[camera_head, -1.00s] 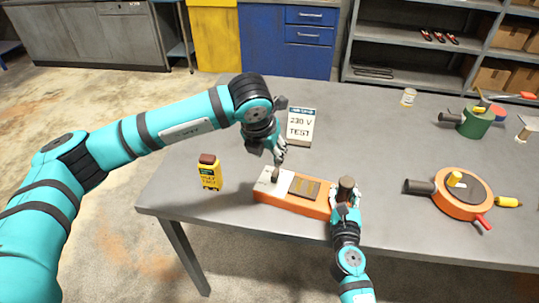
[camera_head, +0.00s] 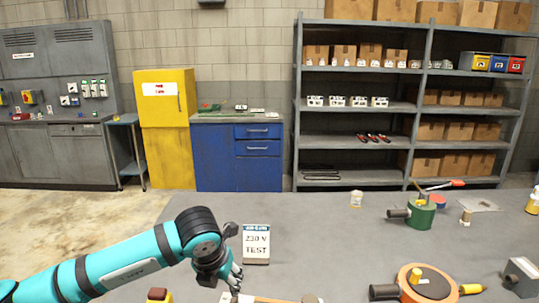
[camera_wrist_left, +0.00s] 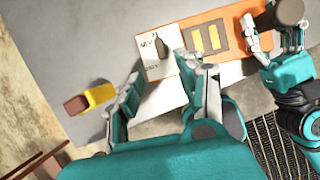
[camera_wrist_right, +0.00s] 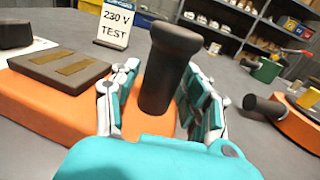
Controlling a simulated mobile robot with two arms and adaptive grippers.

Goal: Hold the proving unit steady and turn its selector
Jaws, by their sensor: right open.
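The proving unit is an orange block with two gold-coloured strips; its body shows in the right wrist view (camera_wrist_right: 45,108) and left wrist view (camera_wrist_left: 235,42). Its dark selector (camera_wrist_left: 161,48) stands on the pale panel at one end. A dark upright post (camera_wrist_right: 168,75) stands at the other end. My left gripper (camera_wrist_left: 168,80) is open and empty, its fingertips just short of the selector; it also shows in the head view (camera_head: 234,276). My right gripper (camera_wrist_right: 160,100) is open with its fingers on both sides of the post; contact is unclear. It is outside the head view.
A 230 V TEST card (camera_head: 256,244) stands behind the unit. A yellow tester (camera_wrist_left: 99,95) is beside the unit's selector end. An orange round device (camera_head: 425,284) and a green pot (camera_head: 420,217) stand on the right. The table (camera_head: 330,245) is clear between.

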